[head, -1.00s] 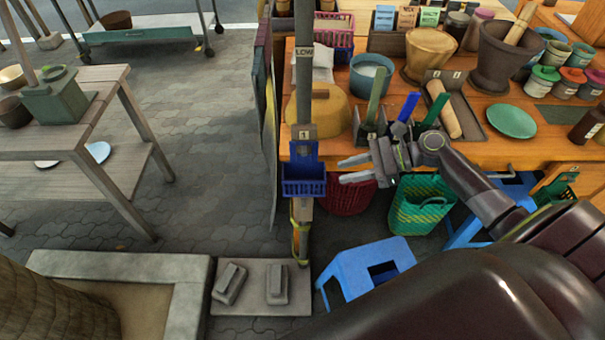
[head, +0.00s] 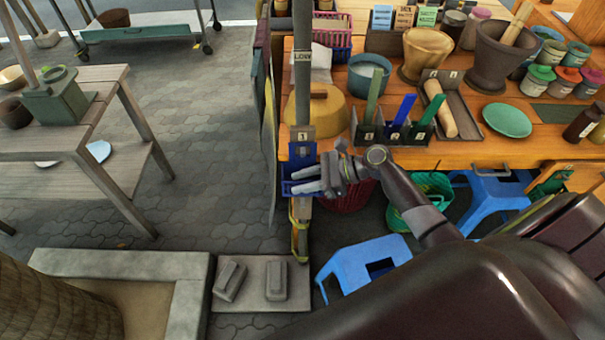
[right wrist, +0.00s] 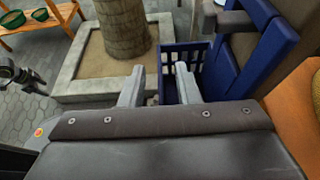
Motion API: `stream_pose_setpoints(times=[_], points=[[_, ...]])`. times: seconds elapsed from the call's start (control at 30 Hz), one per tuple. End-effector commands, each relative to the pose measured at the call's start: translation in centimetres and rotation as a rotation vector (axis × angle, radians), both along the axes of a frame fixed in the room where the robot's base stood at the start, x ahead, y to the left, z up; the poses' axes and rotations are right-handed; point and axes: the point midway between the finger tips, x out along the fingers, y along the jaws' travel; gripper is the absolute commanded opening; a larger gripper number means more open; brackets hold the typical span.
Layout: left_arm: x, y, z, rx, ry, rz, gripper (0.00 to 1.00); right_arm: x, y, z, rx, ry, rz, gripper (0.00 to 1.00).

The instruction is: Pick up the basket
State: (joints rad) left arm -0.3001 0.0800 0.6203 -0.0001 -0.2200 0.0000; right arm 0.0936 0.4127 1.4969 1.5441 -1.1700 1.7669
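A small blue basket (head: 286,187) hangs on the pole at the front left corner of the orange table, below a tag marked 1. My right gripper (head: 304,179) is in front of it in the head view and hides much of it. In the right wrist view the two fingers (right wrist: 158,84) are apart, with the basket's slatted wall (right wrist: 171,57) just beyond and between them. I cannot tell whether they touch it. A dark jointed part at the left edge of the wrist view may be my left gripper (right wrist: 32,79); its fingers are unclear.
A red basket (head: 350,197) and a green basket (head: 402,217) stand under the table. Blue stools (head: 356,262) stand nearby. Mortars (head: 487,75), jars and a holder with coloured strips (head: 388,133) crowd the tabletop.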

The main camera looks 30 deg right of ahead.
Motion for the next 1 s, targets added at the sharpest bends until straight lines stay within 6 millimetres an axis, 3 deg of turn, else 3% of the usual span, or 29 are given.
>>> stream_pose_setpoints(times=[0.23, 0.47, 1.0], points=[[0.03, 0.01, 0.01, 0.000, 0.000, 0.000, 0.60, 0.09, 0.14, -0.13, -0.001, 0.000, 0.000, 0.29], [0.03, 0.02, 0.01, 0.000, 0.000, 0.000, 0.60, 0.07, 0.12, -0.12, -0.001, 0.000, 0.000, 0.00], [0.03, 0.02, 0.06, 0.000, 0.000, 0.000, 0.60, -0.15, 0.22, 0.15, -0.002, -0.001, 0.001, 0.00]])
